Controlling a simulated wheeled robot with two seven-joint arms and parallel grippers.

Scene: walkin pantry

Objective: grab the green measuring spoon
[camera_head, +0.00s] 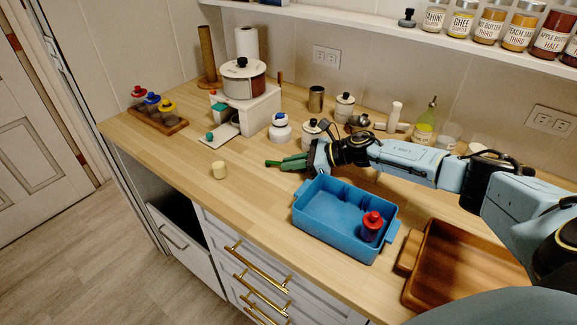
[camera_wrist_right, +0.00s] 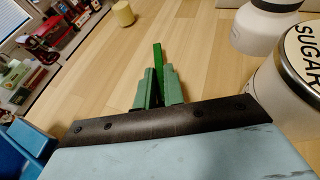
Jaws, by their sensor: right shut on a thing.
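The green measuring spoon (camera_wrist_right: 157,58) shows in the right wrist view as a narrow bright green strip between my fingers. Its lower part is hidden by them. In the head view a small green end (camera_head: 271,163) sticks out to the left of the fingertips. My right gripper (camera_head: 291,162) has dark green fingers and is shut on the spoon, low over the counter behind the blue bin. It also shows in the right wrist view (camera_wrist_right: 158,88). I cannot tell whether the spoon touches the counter. My left gripper is not in view.
A blue bin (camera_head: 305,218) holding a red-topped jar (camera_head: 371,228) stands in front of my gripper, with a wooden tray (camera_head: 417,279) to its right. White canisters (camera_head: 311,134) stand close behind. A pale yellow cylinder (camera_head: 219,170) stands left, with bare counter around it.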

